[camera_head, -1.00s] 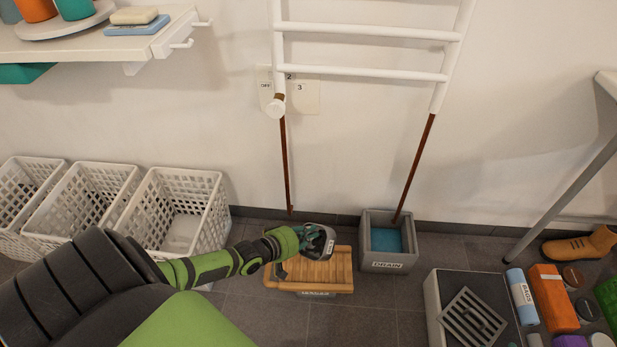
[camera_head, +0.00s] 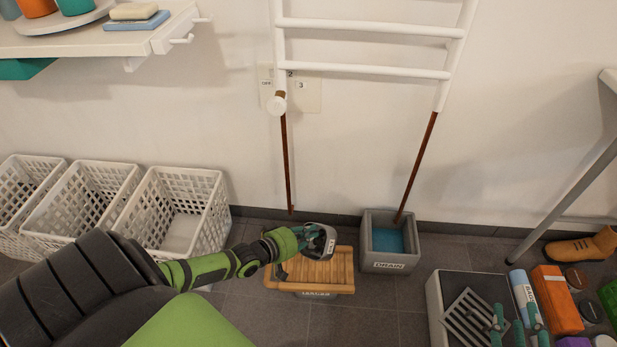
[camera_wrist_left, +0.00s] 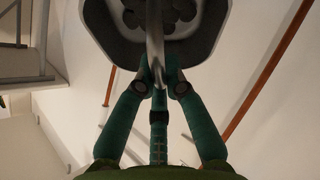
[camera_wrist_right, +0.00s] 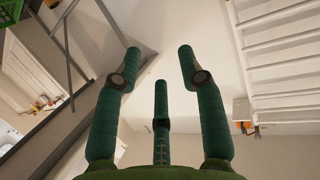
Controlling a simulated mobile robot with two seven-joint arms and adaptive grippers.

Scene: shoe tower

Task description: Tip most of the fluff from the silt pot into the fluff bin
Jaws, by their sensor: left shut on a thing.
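A dark grey pot (camera_head: 318,241) with a small white label, which I take for the silt pot, is held in my left gripper (camera_head: 299,239). The left wrist view shows the pot (camera_wrist_left: 110,22) with its handle between the fingers and grey lumps inside. That label is not surely legible, so I cannot tell which container is the fluff bin. My right gripper (camera_wrist_right: 160,60) is open and empty; its fingers show at the lower right of the head view (camera_head: 515,322).
A grey box labelled DRAIN (camera_head: 390,258) with blue inside stands right of the wooden top. White baskets (camera_head: 185,215) line the wall at left. A dark tray with a grate (camera_head: 474,315), a blue roll (camera_head: 522,290), an orange block (camera_head: 555,297) and a boot (camera_head: 583,246) lie at right.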

